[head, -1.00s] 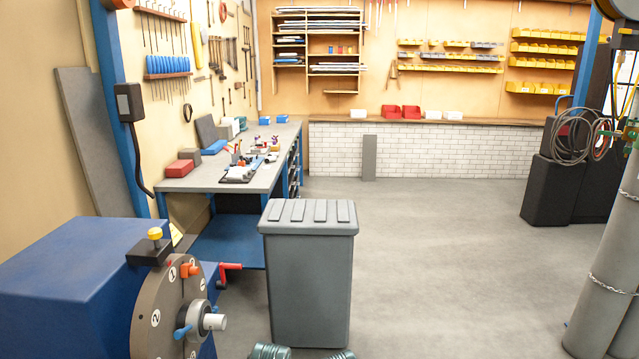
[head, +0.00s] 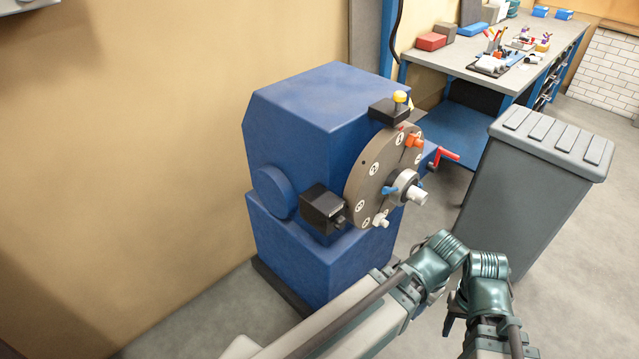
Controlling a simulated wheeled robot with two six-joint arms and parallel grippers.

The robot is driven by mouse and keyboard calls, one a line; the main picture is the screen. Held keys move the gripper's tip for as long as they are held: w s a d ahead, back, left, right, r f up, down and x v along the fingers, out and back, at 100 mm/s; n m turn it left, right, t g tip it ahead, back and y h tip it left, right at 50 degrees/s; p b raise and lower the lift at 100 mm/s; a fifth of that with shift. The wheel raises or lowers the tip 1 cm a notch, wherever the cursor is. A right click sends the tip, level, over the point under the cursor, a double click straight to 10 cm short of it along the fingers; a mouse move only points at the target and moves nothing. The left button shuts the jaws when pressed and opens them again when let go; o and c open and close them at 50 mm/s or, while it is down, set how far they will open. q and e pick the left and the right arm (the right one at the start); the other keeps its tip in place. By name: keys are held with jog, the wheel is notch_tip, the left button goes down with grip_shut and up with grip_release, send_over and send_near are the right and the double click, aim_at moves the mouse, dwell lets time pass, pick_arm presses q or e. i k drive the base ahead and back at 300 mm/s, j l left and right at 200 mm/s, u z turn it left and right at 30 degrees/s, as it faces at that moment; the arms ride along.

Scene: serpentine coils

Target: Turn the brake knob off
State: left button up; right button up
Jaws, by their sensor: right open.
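The blue machine (head: 310,110) stands left of centre, with a round numbered brown plate (head: 372,180) on its right face. A yellow-topped knob (head: 398,97) sits on a black block at the plate's upper edge. A black box (head: 322,208) with a small dark knob-like part is fixed at the plate's lower left. I cannot tell which of these is the brake knob. A blue lever (head: 391,191) is beside the grey shaft. My right gripper (head: 455,312) is low in the picture, below and right of the plate, open and apart from the machine. My left gripper is not visible.
A grey lidded bin (head: 535,190) stands right of the machine. A red crank handle (head: 441,156) sticks out behind the plate. A workbench (head: 450,63) with tools is behind. The wall is close on the left. Grey floor shows between machine and bin.

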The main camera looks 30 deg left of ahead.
aim_at(341, 222)
jog(key=u, duration=1)
